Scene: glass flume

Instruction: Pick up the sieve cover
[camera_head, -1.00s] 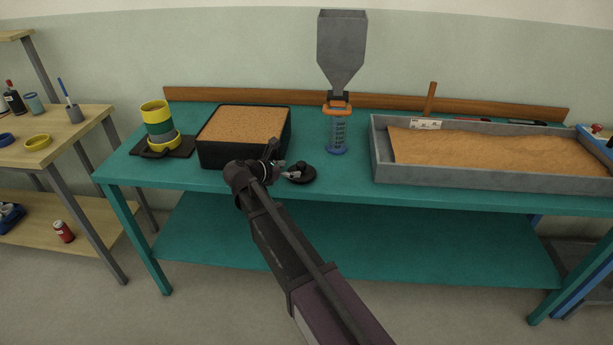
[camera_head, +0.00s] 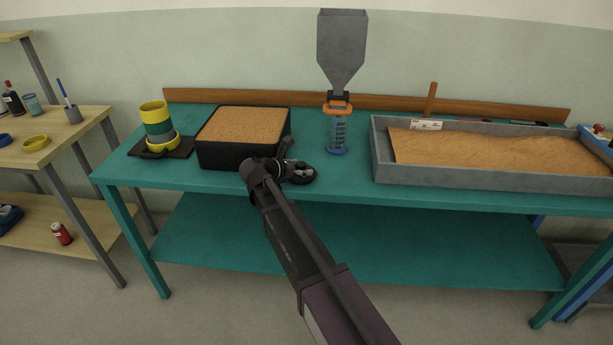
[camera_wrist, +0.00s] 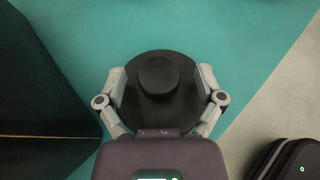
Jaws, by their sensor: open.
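The sieve cover, a dark round disc with a raised knob, lies on the teal table near its front edge. In the wrist view the cover (camera_wrist: 158,112) is centred below my gripper (camera_wrist: 160,85). The open fingers stand on either side of the knob, over the disc. Whether they touch it cannot be told. In the head view the cover (camera_head: 302,176) is partly hidden by my gripper (camera_head: 290,170), which reaches in from the left of it.
A black box of sand (camera_head: 240,158) stands close to the left of the cover. A stack of yellow and green sieves (camera_head: 158,130) is farther left. A hopper (camera_head: 342,45) over a clear cylinder (camera_head: 338,132) stands behind right, and a grey sand flume (camera_head: 480,180) lies right.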

